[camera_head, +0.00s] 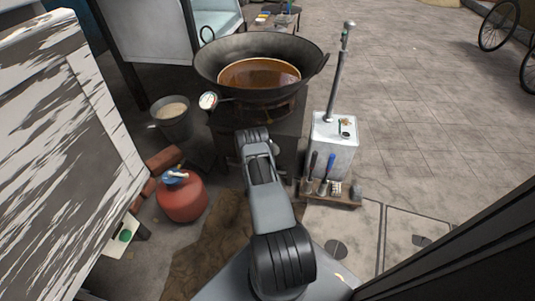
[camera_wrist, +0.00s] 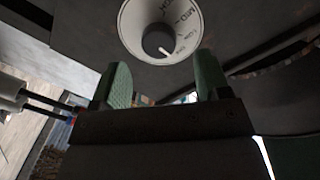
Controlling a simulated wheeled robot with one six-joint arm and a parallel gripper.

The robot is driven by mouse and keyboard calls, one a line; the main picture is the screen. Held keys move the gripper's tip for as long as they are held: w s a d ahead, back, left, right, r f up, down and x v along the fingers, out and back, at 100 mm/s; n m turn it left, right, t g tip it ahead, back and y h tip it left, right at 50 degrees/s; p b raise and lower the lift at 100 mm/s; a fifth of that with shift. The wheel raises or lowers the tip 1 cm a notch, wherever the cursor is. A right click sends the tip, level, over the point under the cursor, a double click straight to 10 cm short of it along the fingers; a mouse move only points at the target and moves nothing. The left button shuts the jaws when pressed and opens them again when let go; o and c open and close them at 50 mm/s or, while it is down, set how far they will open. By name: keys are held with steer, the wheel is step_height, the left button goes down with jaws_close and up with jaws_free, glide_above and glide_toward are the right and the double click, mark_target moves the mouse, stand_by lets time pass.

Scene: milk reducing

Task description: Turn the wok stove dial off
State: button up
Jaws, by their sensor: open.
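The stove dial (camera_wrist: 160,27) shows at the top of the wrist view as a pale round plate with printed settings. Its grey centre knob (camera_wrist: 157,39) has a white mark pointing to the lower right; the small label there is too blurred to read. My gripper (camera_wrist: 163,76) is open and empty, its two green fingertips apart and just below the dial in the picture, not closed on the knob. In the head view the wok stove (camera_head: 285,150) stands beyond my arm, with a large dark wok (camera_head: 225,68) of brown liquid on it. The dial is hidden there.
A metal canister (camera_head: 332,150) and a wooden tool tray (camera_head: 330,199) are close on the right. A round gauge (camera_head: 208,100) is at the wok's left. Open paving lies farther right.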

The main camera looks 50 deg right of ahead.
steer(key=p+v, duration=0.2)
steer(key=v, duration=0.7)
steer(key=shift+s+a, duration=0.2)
steer(key=shift+a, duration=0.1)
steer(key=w+a+r+n+t+y+p, duration=0.1)
steer(key=w+a+r+n+y+p, duration=0.3)
steer(key=r, duration=0.7)
steer(key=w+a+r+y+p, duration=0.2)
steer(key=w+r+p, duration=0.4)
steer(key=r, duration=0.5)
steer(key=w+a+r+n+t+y+p, duration=0.1)
steer(key=w+a+r+n+y+p, duration=0.25)
steer(key=r, duration=0.75)
steer(key=s+a+r+n+g+y+p, duration=0.3)
steer(key=a+r+p, duration=0.35)
steer(key=r, duration=0.65)
steer(key=s+a+r+n+y+p, duration=0.2)
steer(key=s+a+r+n+p, duration=0.35)
steer(key=r, duration=0.75)
steer(key=s+a+r+n+g+p, duration=0.2)
steer(key=s+a+r+p, duration=0.1)
steer(key=s+r, duration=0.3)
steer(key=s+a+r+n+g+p, duration=0.1)
steer(key=s+a+r+n+p, duration=0.1)
steer(key=s+r, duration=0.4)
steer(key=shift+s+a+r+g+y+p, duration=0.4)
steer(key=shift+s+a+p, duration=0.2)
steer(key=shift+s+p, duration=0.8)
